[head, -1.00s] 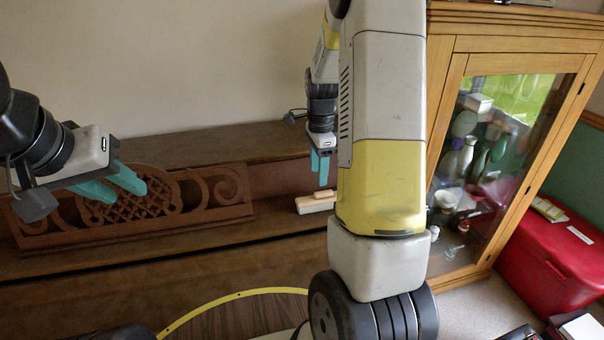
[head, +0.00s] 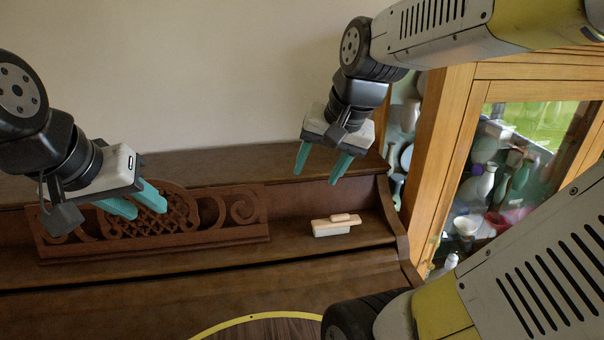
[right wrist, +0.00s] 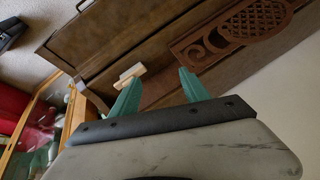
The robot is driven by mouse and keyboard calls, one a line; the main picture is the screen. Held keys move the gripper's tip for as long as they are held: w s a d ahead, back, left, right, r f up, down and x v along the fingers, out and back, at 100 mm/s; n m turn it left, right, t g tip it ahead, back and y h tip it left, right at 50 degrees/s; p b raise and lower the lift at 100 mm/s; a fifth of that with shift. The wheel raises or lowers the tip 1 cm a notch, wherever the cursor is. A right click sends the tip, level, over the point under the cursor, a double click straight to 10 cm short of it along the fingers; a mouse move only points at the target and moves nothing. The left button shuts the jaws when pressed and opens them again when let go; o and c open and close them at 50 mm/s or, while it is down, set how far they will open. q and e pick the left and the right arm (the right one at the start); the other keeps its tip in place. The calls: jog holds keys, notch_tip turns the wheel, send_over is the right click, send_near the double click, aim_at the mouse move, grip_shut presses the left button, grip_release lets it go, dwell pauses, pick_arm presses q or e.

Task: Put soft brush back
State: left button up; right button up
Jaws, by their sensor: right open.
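The soft brush (head: 334,226) has a pale wooden back with a small raised grip and light bristles underneath. It lies on the piano's ledge (head: 290,243), right of the carved music desk. It also shows in the right wrist view (right wrist: 130,75), beyond the fingers. My right gripper (head: 322,172) is open and empty, above and behind the brush, with its teal fingers pointing down; its fingers also show in the right wrist view (right wrist: 160,92). My left gripper (head: 142,204) is in front of the carved music desk, its teal fingers apart and nothing seen between them.
The carved music desk (head: 230,237) stands on the piano at left. A wooden glass-door cabinet (head: 455,150) full of bottles and containers stands close on the right. The ledge around the brush is clear.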

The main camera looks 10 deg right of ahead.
jog(key=s+n, duration=0.1)
jog(key=s+a+n+t, duration=0.1)
jog(key=s+n, duration=0.1)
jog(key=s+a+n, duration=0.1)
jog(key=s, duration=0.1)
jog(key=shift+s+r+n, duration=0.25)
jog(key=shift+r+n, duration=0.05)
jog(key=shift+r, duration=0.05)
dwell(0.8)
